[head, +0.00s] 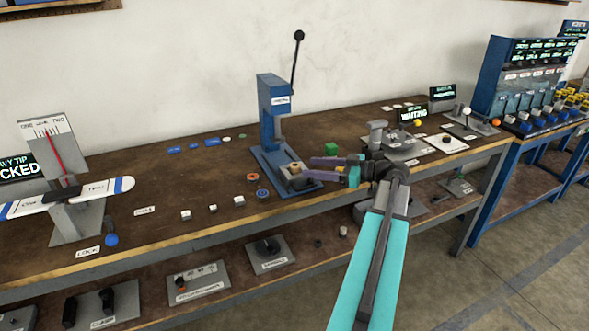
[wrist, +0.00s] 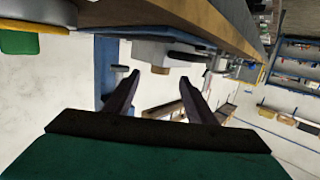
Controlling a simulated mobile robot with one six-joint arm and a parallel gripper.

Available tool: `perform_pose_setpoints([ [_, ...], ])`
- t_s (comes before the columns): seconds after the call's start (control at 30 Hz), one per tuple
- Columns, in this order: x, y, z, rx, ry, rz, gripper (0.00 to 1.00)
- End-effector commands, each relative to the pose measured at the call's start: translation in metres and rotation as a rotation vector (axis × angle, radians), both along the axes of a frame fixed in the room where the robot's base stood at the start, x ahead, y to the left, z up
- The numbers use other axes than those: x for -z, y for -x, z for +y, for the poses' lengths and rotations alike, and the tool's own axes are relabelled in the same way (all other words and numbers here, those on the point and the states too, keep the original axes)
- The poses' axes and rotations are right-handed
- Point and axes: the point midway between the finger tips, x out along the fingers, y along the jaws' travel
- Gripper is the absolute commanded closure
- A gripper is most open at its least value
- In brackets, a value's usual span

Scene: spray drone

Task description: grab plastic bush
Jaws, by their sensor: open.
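My gripper (head: 311,168) is open beside the blue press (head: 272,112), its fingers pointing left toward the press's grey block (head: 296,180). A small tan round piece (head: 295,167) sits on that block, just left of the fingertips and apart from them; it may be the plastic bush, but no label confirms it. In the wrist view a tan piece (wrist: 160,70) shows beyond the open fingers (wrist: 158,92), against a pale block (wrist: 150,52). Nothing shows between the fingers.
Small pale blocks (head: 212,208) and red and blue discs (head: 262,193) lie on the bench left of the press. The press lever (head: 296,65) rises high. A grey fixture (head: 400,143) stands right.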

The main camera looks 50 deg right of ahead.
Motion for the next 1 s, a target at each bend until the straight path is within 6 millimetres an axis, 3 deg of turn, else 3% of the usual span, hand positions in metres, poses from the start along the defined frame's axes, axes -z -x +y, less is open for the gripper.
perform_pose_setpoints([
  [0.53,0.005,-0.045,0.019,-0.001,0.000,0.000,0.50],
  [1.0,0.006,-0.048,0.022,-0.002,0.000,0.000,0.50],
])
